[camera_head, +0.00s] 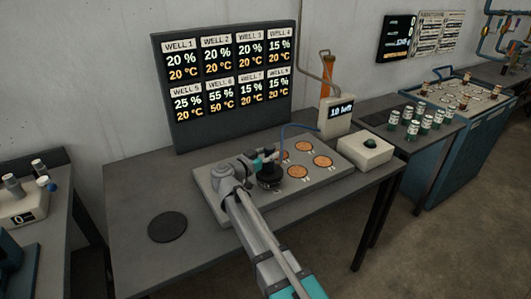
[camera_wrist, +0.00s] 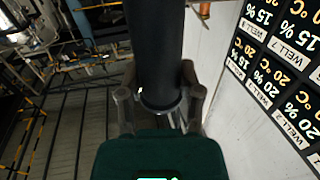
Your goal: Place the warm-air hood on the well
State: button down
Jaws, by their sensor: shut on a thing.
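The warm-air hood (camera_head: 269,178) is a dark round piece with a blue hose running from it to the box at the back. It is over the left part of the grey well plate (camera_head: 335,180), left of several copper-coloured wells (camera_head: 297,171). I cannot tell whether it rests on the plate or hangs just above it; it hides what lies beneath. My gripper (camera_head: 262,161) is shut on its upper part. In the wrist view my gripper's fingers (camera_wrist: 160,100) stand on both sides of the hood's dark cylinder (camera_wrist: 155,50).
A black round pad (camera_head: 167,227) lies bare at the table's left. A display board (camera_head: 228,85) stands behind, with WELL 6 at 55 % and 50 °C. A box with a green button (camera_head: 365,150) and a box reading about 10 (camera_head: 338,115) stand right of the arm.

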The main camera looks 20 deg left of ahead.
jog(key=shift+f+b, duration=0.4)
jog(key=shift+f, duration=0.05)
jog(key=shift+c, duration=0.9)
grip_release()
jog(key=shift+s, duration=0.1)
jog(key=v, duration=1.2)
